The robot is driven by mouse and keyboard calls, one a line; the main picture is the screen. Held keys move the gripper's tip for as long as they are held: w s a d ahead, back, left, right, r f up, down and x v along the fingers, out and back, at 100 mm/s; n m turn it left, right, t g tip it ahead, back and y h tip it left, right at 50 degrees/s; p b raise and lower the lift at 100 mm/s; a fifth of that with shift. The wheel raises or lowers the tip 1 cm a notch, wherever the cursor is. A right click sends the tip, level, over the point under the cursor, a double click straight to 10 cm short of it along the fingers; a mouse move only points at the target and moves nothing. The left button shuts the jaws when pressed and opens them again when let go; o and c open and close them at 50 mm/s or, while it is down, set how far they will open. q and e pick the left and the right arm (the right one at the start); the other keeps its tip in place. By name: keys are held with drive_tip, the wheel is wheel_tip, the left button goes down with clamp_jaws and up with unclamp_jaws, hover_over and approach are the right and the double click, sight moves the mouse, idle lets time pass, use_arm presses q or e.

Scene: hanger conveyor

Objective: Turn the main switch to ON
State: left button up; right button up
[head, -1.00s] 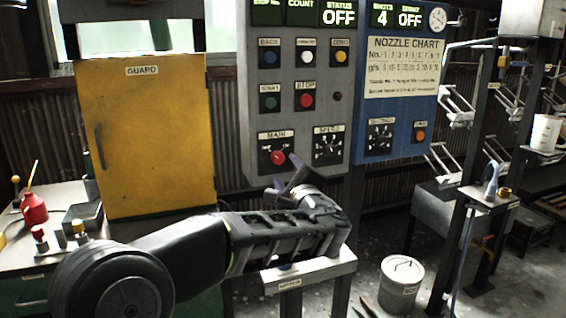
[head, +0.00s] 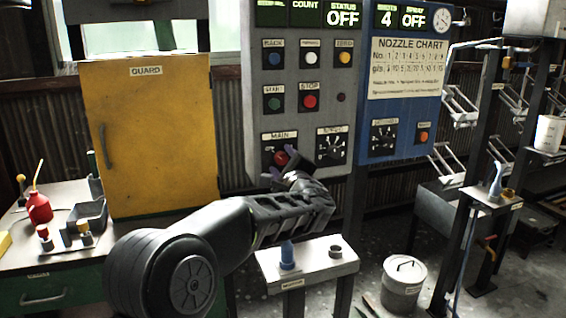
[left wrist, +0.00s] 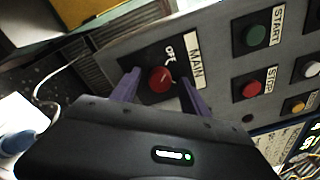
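The main switch (head: 281,158) is a red knob on a black plate labelled MAIN, low on the left of the grey control panel (head: 258,110). The status display (head: 343,14) above reads OFF. My left gripper (head: 279,164) is at the switch with its purple fingers apart. In the left wrist view the red knob (left wrist: 162,79) lies between the two open fingers (left wrist: 155,95), with a gap on each side. I cannot tell how far the fingertips are from the plate. My right gripper is not in view.
A speed dial (head: 331,146) sits right of the switch, with start (head: 274,104) and stop (head: 310,101) buttons above. A small stand (head: 325,262) with a blue nozzle is below my arm. A yellow guard door (head: 150,140) stands at the left.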

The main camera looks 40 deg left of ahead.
use_arm(q)
clamp_jaws()
idle(0.4)
drive_tip(key=shift+m, duration=0.3)
drive_tip(key=m+p, duration=0.2)
drive_tip(key=m, duration=0.1)
drive_tip(key=shift+r, duration=0.2)
drive_tip(key=m+p, duration=0.3)
drive_tip(key=shift+r+m+g, duration=0.1)
drive_tip(key=shift+m+g, duration=0.2)
drive_tip(key=m+p, duration=0.4)
drive_tip(key=p, duration=0.1)
drive_tip(key=m+g+p, duration=0.1)
drive_tip(key=m+p, duration=0.3)
drive_tip(key=shift+w+d+p, duration=0.15)
drive_tip(key=shift+w+p, duration=0.05)
drive_tip(key=shift+p, duration=0.2)
drive_tip(key=shift+m+p, duration=0.9)
drive_tip(key=shift+p, duration=0.05)
drive_tip(key=shift+f, duration=0.2)
